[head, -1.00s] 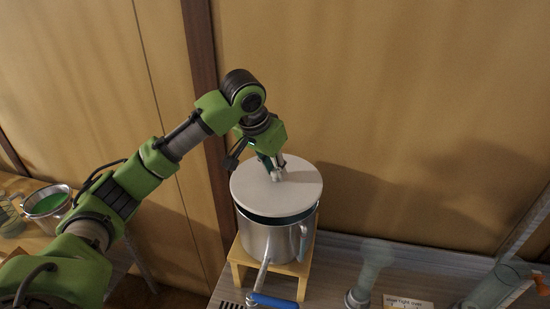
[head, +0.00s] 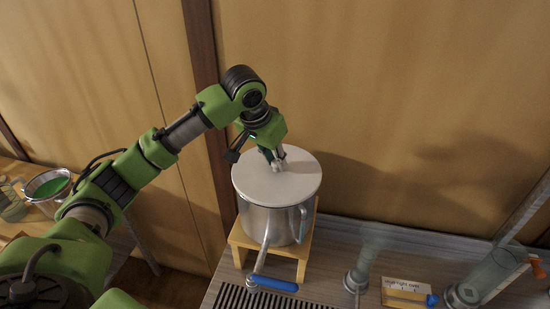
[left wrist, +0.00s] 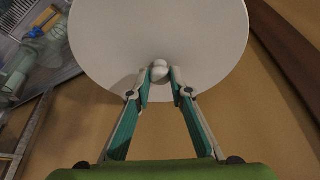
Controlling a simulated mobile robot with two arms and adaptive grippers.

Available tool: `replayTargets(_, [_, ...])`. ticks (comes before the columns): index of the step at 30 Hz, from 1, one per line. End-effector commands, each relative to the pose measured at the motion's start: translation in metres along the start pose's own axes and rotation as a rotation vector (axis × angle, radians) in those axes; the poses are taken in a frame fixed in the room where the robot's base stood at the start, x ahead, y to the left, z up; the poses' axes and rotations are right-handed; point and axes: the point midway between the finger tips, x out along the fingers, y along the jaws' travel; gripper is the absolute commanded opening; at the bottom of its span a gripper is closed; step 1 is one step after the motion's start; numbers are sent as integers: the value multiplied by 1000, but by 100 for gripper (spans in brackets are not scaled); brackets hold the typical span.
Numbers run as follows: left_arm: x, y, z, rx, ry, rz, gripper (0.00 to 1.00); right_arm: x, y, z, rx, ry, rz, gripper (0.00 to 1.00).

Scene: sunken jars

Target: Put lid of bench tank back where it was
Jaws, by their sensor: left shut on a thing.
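The lid is a pale round disc (head: 262,187) with a small knob, seen at the centre of the head view. The bench tank is a metal pot (head: 268,223) with a side handle, on a wooden stand. The lid covers the tank's top with no clear gap showing; whether it is fully seated I cannot tell. My left gripper (head: 278,165) is above the lid, its fingers shut on the knob. In the left wrist view the fingers close on the white knob (left wrist: 159,70) and the lid (left wrist: 205,35) fills the upper part. My right gripper is not in view.
The wooden stand (head: 296,250) is on a grey bench with a drain grille (head: 240,299). A blue-handled tap (head: 272,284) juts out in front. Glass cylinders (head: 490,275) and a small sign (head: 405,289) are at right. A pot of green liquid (head: 48,185) is far left.

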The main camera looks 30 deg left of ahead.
Motion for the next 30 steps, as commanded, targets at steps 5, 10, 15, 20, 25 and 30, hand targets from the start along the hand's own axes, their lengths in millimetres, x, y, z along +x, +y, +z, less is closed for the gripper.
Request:
replayTargets(5, [3,0,1,0,1,0,0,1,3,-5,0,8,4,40])
replayTargets(10, [7,0,3,0,0,0,0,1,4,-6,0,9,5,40])
replayTargets(15, [7,0,3,0,1,-1,39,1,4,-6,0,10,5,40])
replayTargets(20, [7,0,3,0,0,0,39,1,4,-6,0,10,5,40])
replayTargets(25, [5,0,3,0,0,0,39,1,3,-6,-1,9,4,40])
replayTargets(30, [-15,0,2,0,4,-1,39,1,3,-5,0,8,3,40])
